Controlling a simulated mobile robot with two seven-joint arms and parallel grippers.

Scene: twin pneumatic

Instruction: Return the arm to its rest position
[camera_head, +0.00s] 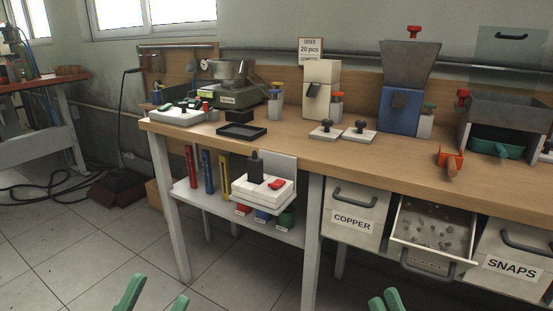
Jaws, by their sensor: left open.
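My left gripper (155,298) shows at the bottom edge, left of the middle. Its two green fingertips stand apart with nothing between them. My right gripper (385,300) shows at the bottom edge, right of the middle. Its green fingertips appear close together, and the rest is cut off by the frame. Both grippers are low in the picture, in front of the workbench (300,152), and neither visibly touches anything. My arms themselves are out of view.
The bench carries a scale (232,97), a black tray (242,131), a blue hopper machine (400,108) and an orange-handled tool (451,162). Below it, a drawer of small grey parts (433,228) is open between the COPPER drawer (353,215) and SNAPS drawer (515,264).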

